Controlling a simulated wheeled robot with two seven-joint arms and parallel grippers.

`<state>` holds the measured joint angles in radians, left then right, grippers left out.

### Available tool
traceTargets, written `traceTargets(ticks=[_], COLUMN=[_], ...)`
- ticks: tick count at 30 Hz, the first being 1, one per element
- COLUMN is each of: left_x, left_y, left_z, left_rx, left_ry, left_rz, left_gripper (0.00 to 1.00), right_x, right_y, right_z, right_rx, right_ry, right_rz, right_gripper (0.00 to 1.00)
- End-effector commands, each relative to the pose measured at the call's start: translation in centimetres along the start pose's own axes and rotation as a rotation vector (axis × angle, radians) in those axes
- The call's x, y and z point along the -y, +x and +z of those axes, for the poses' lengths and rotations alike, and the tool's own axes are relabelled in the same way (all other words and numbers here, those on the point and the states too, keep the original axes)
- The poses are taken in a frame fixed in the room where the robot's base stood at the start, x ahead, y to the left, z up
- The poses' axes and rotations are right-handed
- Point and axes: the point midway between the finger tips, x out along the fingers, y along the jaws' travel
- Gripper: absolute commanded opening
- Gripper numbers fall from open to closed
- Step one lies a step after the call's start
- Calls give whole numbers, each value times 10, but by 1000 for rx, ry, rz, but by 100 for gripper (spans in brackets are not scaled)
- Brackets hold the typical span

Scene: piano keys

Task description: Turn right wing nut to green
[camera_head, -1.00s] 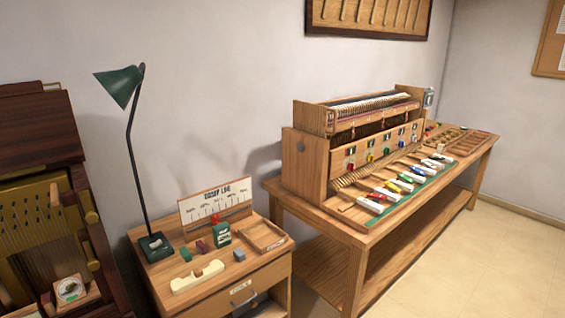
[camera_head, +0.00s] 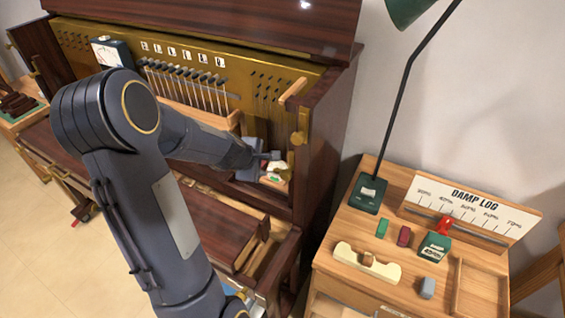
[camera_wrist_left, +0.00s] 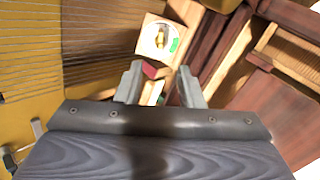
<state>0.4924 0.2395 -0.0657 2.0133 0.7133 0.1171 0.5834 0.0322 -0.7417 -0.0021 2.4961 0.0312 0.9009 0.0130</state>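The right wing nut (camera_wrist_left: 160,40) is brass and sits on a round white dial (camera_wrist_left: 152,47) with a green patch, on a square wooden block. In the head view the dial (camera_head: 277,168) shows small and partly covered at the right end of the opened piano. My left gripper (camera_wrist_left: 159,86) is open, its two grey fingers apart and pointing toward the dial block. The wing nut is beyond the fingertips and not between them. In the head view the left gripper (camera_head: 268,157) is beside the dial. My right gripper is not in view.
The piano's dark side post (camera_head: 322,130) stands close right of the gripper. A brass plate with strings and hammers (camera_head: 185,85) is behind. A small wooden table (camera_head: 335,262) with a lamp and the damp log board (camera_head: 470,205) stands at right.

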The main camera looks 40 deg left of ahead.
Motion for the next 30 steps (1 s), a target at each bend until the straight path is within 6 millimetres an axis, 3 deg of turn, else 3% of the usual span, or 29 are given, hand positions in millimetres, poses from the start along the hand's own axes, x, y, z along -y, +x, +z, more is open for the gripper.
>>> traceTargets(ticks=[18,30], left_x=[2,1], left_y=[55,62], left_z=[-4,-4], left_rx=[-8,-8], left_ry=[-15,-14], left_rz=[-2,-1], left_gripper=[35,35], right_x=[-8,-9], right_y=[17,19], right_z=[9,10], right_rx=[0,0], right_ry=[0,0], right_rz=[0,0], right_gripper=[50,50])
